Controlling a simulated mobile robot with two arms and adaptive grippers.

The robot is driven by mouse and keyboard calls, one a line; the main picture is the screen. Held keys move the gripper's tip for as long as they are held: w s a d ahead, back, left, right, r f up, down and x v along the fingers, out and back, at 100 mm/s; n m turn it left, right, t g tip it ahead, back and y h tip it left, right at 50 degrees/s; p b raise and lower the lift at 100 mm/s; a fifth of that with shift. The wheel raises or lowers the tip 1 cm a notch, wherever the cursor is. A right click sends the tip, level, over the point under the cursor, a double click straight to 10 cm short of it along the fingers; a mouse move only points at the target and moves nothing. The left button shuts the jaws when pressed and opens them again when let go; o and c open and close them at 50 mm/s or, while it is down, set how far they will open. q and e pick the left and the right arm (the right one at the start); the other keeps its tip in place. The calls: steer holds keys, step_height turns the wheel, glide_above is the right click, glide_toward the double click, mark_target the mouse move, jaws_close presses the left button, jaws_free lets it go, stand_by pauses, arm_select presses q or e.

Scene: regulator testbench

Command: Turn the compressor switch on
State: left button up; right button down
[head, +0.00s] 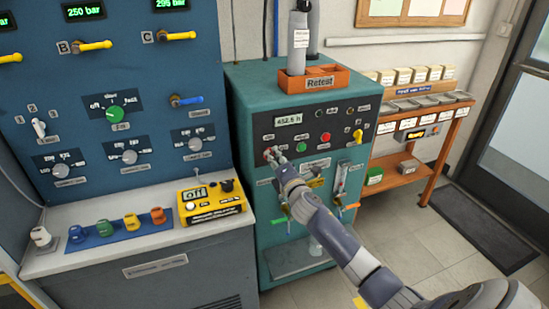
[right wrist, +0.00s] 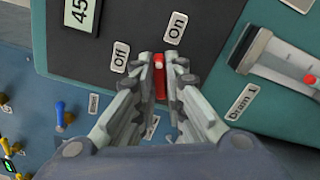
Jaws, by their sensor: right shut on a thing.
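The compressor switch is a small red lever (right wrist: 160,82) on the dark panel of the green cabinet (head: 250,95). In the right wrist view, an "Off" label (right wrist: 120,56) and an "On" label (right wrist: 176,27) sit beside it. My right gripper (head: 272,155) reaches the left part of this panel in the head view. In the right wrist view my right gripper (right wrist: 162,88) is shut on the red lever, with one finger on each side. The fingers hide part of the lever, and I cannot tell which setting it is at. My left gripper is not in view.
A display (head: 290,121), a green button (head: 326,157) and a yellow handle (head: 357,136) are on the same cabinet. A flow tube (right wrist: 285,62) is close to the gripper's right. A yellow box reading "off" (head: 211,203) stands on the grey bench at left.

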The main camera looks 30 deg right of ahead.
steer(key=shift+f+m, duration=0.15)
steer(key=shift+m, duration=2.05)
steer(key=c, duration=1.7)
jaws_free()
steer(key=shift+o, duration=0.2)
steer(key=v, duration=1.2)
steer(key=shift+d, duration=0.1)
